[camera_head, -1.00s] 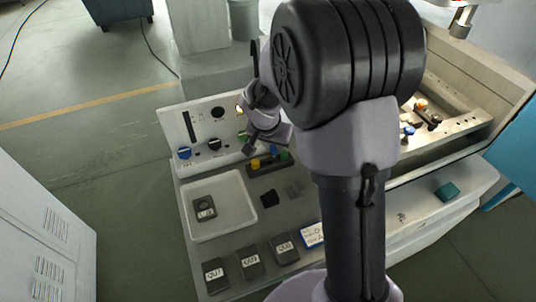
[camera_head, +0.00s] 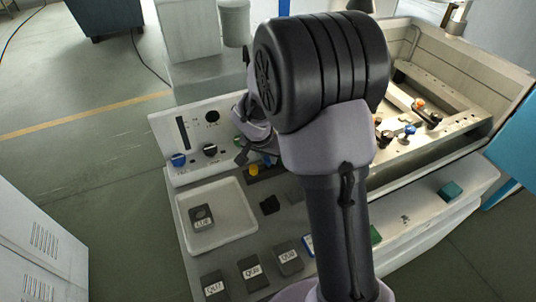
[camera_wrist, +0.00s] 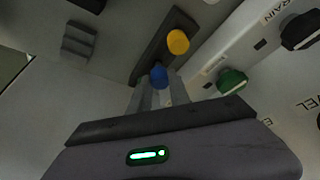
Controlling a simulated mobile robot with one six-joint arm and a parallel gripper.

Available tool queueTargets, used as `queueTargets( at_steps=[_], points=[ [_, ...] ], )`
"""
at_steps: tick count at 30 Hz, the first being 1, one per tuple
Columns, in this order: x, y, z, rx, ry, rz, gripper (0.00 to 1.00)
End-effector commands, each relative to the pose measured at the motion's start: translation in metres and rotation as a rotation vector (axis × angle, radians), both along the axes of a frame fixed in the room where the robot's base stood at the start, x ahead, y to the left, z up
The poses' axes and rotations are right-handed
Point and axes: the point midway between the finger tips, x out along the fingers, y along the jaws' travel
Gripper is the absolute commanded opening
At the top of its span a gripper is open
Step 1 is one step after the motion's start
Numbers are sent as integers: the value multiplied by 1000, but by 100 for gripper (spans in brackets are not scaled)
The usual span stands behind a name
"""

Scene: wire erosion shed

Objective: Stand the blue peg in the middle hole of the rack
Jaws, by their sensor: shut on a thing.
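The blue peg (camera_wrist: 158,74) stands between the fingertips of my gripper (camera_wrist: 160,92) in the wrist view. My gripper is shut on it. The peg's head overlaps the dark rack (camera_wrist: 154,50), next to the yellow peg (camera_wrist: 178,42) in the rack. Its lower end is hidden, so I cannot tell whether it is in a hole. In the head view the yellow peg (camera_head: 253,168) shows beside the gripper, while my arm hides most of the rack.
A control panel with a green knob (camera_wrist: 232,81) and a black knob (camera_wrist: 300,30) is close to the right of the gripper. A white tray (camera_head: 240,203) and several dark labelled blocks (camera_head: 250,273) lie on the bench. A dark notched block (camera_wrist: 79,40) lies left of the rack.

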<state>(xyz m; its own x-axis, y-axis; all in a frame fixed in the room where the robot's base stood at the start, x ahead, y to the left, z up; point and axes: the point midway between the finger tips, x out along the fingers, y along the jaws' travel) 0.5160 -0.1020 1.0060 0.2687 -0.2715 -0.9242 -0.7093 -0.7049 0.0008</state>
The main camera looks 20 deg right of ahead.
Motion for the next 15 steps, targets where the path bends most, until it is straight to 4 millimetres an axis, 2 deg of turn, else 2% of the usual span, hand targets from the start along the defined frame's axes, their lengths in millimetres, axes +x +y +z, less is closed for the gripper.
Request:
queueTargets(
  at_steps=[1,4,14,15],
  points=[
    [0,0,-9,0,0,0,0],
    [0,0,-15,0,-1,0,0],
    [0,0,-16,0,0,0,0],
    [0,0,-16,0,0,0,27]
  ],
)
